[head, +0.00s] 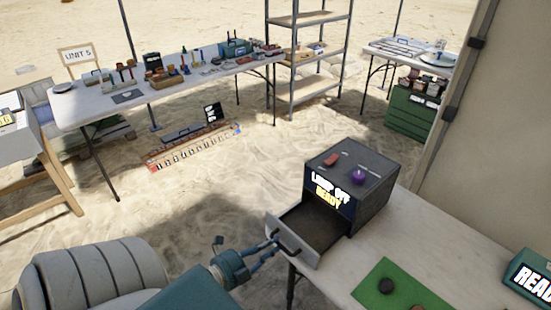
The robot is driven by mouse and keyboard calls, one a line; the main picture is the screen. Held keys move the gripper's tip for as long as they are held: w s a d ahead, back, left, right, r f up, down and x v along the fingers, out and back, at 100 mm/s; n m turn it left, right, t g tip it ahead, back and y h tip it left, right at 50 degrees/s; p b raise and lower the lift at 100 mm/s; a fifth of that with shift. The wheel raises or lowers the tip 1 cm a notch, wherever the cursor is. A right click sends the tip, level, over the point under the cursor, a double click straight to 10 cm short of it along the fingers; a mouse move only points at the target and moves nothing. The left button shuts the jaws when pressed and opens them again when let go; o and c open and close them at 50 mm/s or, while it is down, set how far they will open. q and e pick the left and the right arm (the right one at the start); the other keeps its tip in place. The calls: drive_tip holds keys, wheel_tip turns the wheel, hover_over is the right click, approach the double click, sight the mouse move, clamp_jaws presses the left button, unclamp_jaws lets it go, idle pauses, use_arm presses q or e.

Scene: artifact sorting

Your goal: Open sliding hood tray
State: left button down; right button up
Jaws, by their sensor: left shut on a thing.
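The dark hood box (378,188) stands on the near white table, with "LAMP OFF READY" lit on its front. Its sliding tray (311,228) is pulled out toward the lower left, and its inside looks empty. My left gripper (274,243) is at the tray's front and is shut on the dark tray handle (288,242). A red piece (331,159) and a purple knob-like piece (358,176) are on top of the box. My right gripper is not in view.
The near table (440,245) holds a green mat (385,279) with dark round pieces and a teal box reading "READ" (528,277) at the right edge. A long table of tools (80,108), a metal shelf (305,60) and green drawers (409,110) stand farther back on sand.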

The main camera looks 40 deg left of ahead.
use_arm(q)
drive_tip(key=c, duration=1.7)
unclamp_jaws()
drive_tip(key=shift+o, duration=0.2)
drive_tip(key=v, duration=1.2)
drive_tip(key=shift+f, duration=0.1)
